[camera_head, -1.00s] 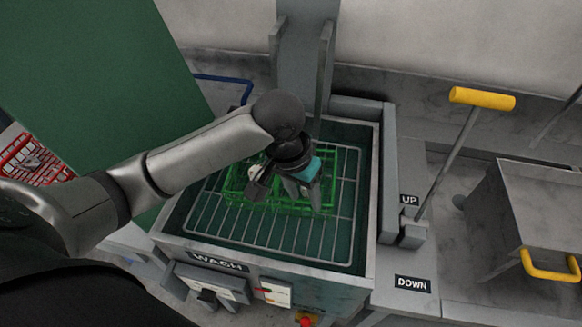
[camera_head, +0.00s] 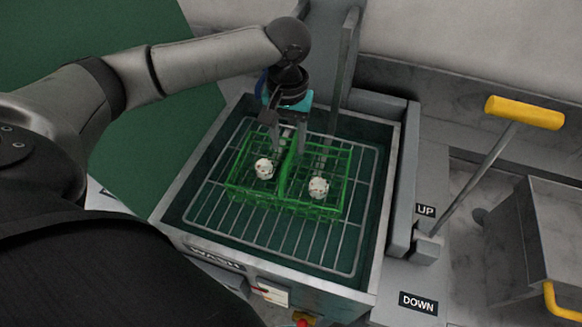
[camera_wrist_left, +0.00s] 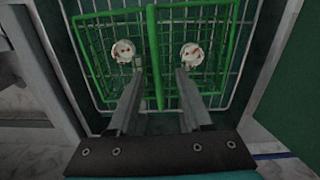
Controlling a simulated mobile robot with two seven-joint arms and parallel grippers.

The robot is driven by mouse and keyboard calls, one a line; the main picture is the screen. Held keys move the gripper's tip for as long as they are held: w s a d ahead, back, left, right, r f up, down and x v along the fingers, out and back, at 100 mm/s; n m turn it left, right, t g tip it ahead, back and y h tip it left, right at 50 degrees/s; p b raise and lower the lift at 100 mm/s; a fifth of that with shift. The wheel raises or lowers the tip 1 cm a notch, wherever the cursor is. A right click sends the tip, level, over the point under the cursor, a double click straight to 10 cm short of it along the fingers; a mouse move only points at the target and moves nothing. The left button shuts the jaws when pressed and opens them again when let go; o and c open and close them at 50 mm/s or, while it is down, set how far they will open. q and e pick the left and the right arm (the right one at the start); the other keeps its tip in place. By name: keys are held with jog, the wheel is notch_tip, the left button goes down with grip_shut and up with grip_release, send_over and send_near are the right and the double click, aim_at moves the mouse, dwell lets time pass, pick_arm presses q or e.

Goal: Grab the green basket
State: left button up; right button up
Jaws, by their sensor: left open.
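The green basket (camera_head: 285,204) is a wire basket with two compartments, sitting on the metal rack inside the wash tank. One whitish round part (camera_head: 264,169) lies in its left compartment and another (camera_head: 318,187) in its right one. My left gripper (camera_head: 288,138) is open over the back part of the basket, pointing down. In the left wrist view its two fingers (camera_wrist_left: 157,80) lie on either side of the basket's green middle bar (camera_wrist_left: 153,45). I cannot tell whether the fingers touch it. My right gripper is not in view.
The wash tank's grey rim (camera_head: 388,190) surrounds the rack (camera_head: 345,255). To the right stand a yellow-handled lever (camera_head: 524,112) by the UP and DOWN labels and a grey bin (camera_head: 545,235). A grey column (camera_head: 335,45) rises behind the tank.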

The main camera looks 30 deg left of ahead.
aim_at(291, 155)
pick_arm(q)
jog(key=f, duration=0.2)
jog(key=f+b, duration=0.1)
jog(key=f, duration=0.5)
jog(key=shift+w+d+b, duration=0.15)
jog(key=shift+w+b, duration=0.15)
jog(key=shift+r, duration=0.1)
grip_shut()
dwell(1.0)
